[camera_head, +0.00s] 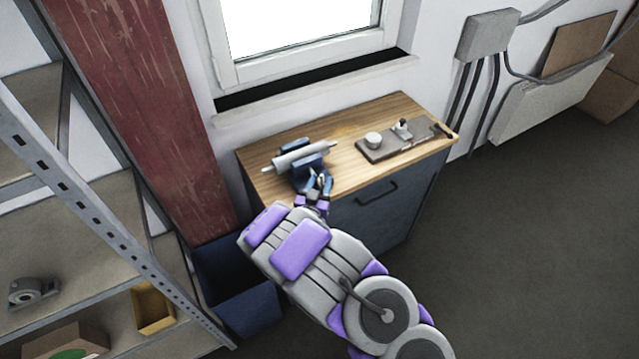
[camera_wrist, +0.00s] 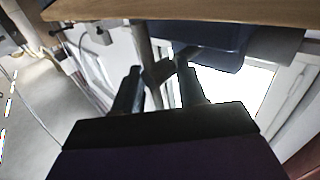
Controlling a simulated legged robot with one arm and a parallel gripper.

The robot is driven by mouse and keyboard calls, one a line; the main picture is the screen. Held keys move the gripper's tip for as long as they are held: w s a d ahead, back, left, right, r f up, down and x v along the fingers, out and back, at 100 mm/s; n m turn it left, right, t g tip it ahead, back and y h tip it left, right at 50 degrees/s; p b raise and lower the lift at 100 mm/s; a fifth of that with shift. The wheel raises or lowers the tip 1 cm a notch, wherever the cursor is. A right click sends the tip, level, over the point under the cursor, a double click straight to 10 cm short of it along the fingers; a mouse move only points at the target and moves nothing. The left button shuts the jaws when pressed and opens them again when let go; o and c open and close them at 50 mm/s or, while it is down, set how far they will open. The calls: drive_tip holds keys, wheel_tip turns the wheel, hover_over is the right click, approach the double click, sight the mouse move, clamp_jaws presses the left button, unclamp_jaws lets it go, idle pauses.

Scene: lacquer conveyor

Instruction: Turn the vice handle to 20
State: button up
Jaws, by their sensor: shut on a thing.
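The blue vice (camera_head: 309,165) stands at the front left of the wooden workbench, with a grey cylinder (camera_head: 300,154) lying across it. My gripper (camera_head: 320,185) is at the front of the vice, below its jaws, at the bench's front edge. In the wrist view the blue vice body (camera_wrist: 205,38) is at the top, and my two dark fingers sit on either side of a grey vice handle (camera_wrist: 147,50). My gripper is shut on it; the exact contact is dark and partly hidden. No scale or number for the handle's angle is readable.
The workbench top (camera_head: 400,108) also bears a grey plate with small fittings (camera_head: 405,140) to the right. A drawer handle (camera_head: 377,192) sticks out of the cabinet front. A blue bin (camera_head: 235,290) and metal shelving (camera_head: 100,215) stand at the left. The floor at right is clear.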

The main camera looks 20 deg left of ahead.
drive_tip(key=shift+c, duration=0.8)
drive_tip(key=shift+a+r, duration=0.1)
drive_tip(key=shift+r+p, duration=0.15)
drive_tip(key=shift+p, duration=0.25)
drive_tip(key=shift+w+r+m+g+p, duration=0.1)
drive_tip(key=shift+r+m+g+p, duration=0.1)
drive_tip(key=shift+m+g+p, duration=0.7)
drive_tip(key=shift+w+m+g+p, duration=0.1)
drive_tip(key=shift+m+g+p, duration=0.35)
drive_tip(key=shift+p, duration=0.45)
drive_tip(key=shift+w+d+m+g+y+p, duration=0.2)
drive_tip(key=shift+m+g+y+p, duration=0.4)
drive_tip(key=shift+g, duration=0.45)
drive_tip(key=shift+w+d+f+m+g+y, duration=0.1)
drive_tip(key=shift+m+g+y, duration=0.2)
drive_tip(key=shift+m+g, duration=0.25)
drive_tip(key=shift+d+f+m+g+y, duration=0.1)
drive_tip(key=shift+m+g+y, duration=0.25)
drive_tip(key=shift+g, duration=0.3)
drive_tip(key=shift+w+f+m+g+y+b, duration=0.15)
drive_tip(key=shift+m+g+y+b, duration=0.5)
drive_tip(key=shift+g+b, duration=0.45)
drive_tip(key=shift+d+b, duration=0.1)
drive_tip(key=shift+b, duration=0.2)
